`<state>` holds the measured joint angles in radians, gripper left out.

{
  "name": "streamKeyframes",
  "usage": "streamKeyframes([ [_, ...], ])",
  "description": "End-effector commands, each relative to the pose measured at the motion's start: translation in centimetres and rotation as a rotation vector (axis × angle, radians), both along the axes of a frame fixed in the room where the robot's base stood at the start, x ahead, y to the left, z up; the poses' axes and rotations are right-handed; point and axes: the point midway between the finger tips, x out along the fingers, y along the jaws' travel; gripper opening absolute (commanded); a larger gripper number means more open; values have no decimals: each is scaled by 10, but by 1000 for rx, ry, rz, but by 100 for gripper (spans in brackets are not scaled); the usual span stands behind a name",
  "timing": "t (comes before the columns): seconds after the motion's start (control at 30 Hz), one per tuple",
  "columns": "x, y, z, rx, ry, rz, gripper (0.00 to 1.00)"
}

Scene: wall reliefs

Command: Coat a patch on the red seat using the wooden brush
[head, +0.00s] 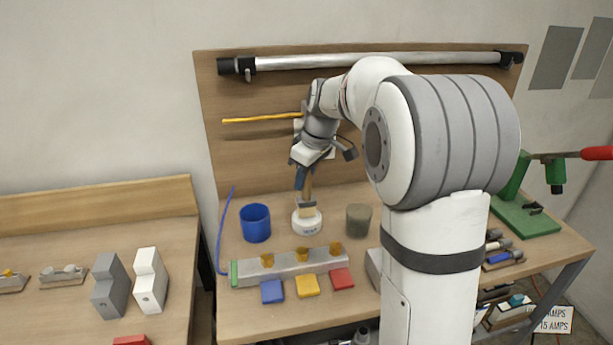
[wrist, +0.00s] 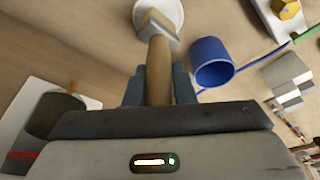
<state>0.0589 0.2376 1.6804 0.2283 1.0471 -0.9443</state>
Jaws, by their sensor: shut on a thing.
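My gripper (head: 302,181) is shut on the wooden handle of the brush (head: 308,191) and points down over the bench. The brush is nearly upright, with its head down at the white round pot (head: 307,226). Whether the bristles touch anything inside the pot cannot be told. In the wrist view the brush handle (wrist: 159,68) runs from between my fingers to the white pot (wrist: 168,8). The red seat (head: 342,279) is a small red square at the bench front, right of the yellow and blue squares. It is apart from the brush, and its top is in view.
A blue cup (head: 256,223) stands left of the pot and a grey-brown cup (head: 358,219) right of it. A metal rail (head: 290,268) with several brass pieces lies between the pot and the coloured squares. A yellow rod (head: 258,119) is on the backboard. My arm hides the bench's right part.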

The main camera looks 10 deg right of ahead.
Motion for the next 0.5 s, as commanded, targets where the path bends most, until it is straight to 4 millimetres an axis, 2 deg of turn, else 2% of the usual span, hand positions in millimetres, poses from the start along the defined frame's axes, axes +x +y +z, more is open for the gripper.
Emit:
streamKeyframes([
  [0.5,0,-1,-7,0,0,-1,0],
])
